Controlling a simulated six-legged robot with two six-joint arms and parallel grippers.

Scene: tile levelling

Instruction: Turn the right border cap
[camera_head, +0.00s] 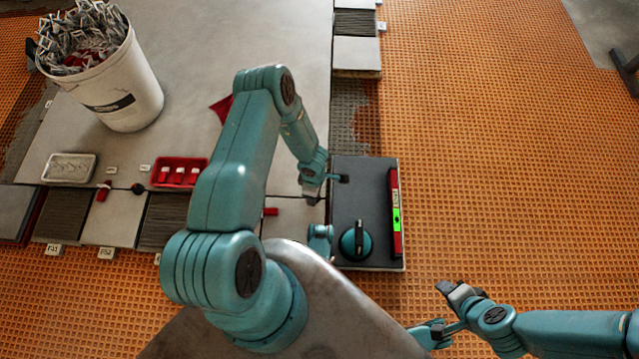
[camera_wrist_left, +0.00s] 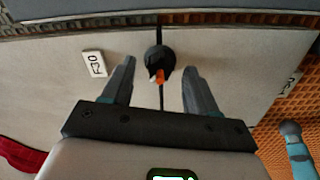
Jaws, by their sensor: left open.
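The right border cap (camera_wrist_left: 160,62) is a black round cap with an orange mark, standing on the joint line between pale tiles in the left wrist view. My left gripper (camera_wrist_left: 159,68) is open, with one finger on each side of the cap; I cannot tell whether either touches it. In the head view the left gripper (camera_head: 325,182) is low at the right edge of the tiles, and the arm largely hides the cap there. My right gripper (camera_head: 444,308) is over the orange mat at the lower right, away from the cap; its jaw state is unclear.
A dark slab (camera_head: 345,205) with a teal-and-black knob (camera_head: 355,241) and a red level (camera_head: 395,215) lies right beside the left gripper. A white bucket (camera_head: 130,95), a red tray (camera_head: 180,184) and a black cap (camera_head: 138,188) are left. Orange mat (camera_head: 490,130) is open at right.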

